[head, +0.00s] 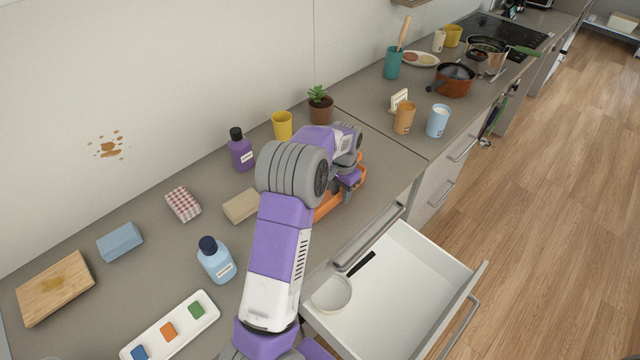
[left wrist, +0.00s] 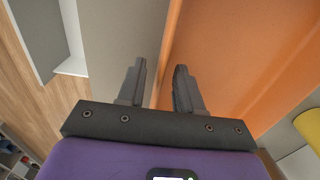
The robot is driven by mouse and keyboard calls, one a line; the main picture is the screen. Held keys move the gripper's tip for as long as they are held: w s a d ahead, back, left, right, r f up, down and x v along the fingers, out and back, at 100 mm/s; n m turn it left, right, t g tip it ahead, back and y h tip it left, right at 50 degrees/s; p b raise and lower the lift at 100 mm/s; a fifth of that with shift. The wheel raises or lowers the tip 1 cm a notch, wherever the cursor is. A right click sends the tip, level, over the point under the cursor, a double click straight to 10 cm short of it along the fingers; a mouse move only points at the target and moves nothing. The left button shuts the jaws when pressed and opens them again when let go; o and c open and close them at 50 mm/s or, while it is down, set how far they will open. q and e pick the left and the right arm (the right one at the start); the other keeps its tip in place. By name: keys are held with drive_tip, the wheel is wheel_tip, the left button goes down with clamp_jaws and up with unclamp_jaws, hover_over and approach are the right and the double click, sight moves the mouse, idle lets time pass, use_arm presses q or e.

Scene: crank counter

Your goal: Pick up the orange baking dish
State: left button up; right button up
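The orange baking dish (head: 327,208) lies on the counter, mostly hidden behind my left arm in the head view; only parts of its rim and side show. In the left wrist view the dish (left wrist: 240,50) fills the right side, close to the camera. My left gripper (left wrist: 158,88) is open, with its two fingers apart and the dish's edge running between them. A grey gap shows between the left finger and the dish edge. In the head view the left gripper (head: 350,184) is at the dish, with its fingertips hard to make out. My right gripper is not in view.
An open white drawer (head: 410,270) with a bowl (head: 332,293) juts out below the counter's front edge. Near the dish stand a beige block (head: 241,206), a purple bottle (head: 240,150), a yellow cup (head: 282,126) and a potted plant (head: 320,105). Counter right of the dish is clear.

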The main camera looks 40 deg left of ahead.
use_arm(q)
drive_tip(key=shift+c, duration=0.4)
clamp_jaws()
drive_tip(key=shift+r, duration=0.1)
idle(0.8)
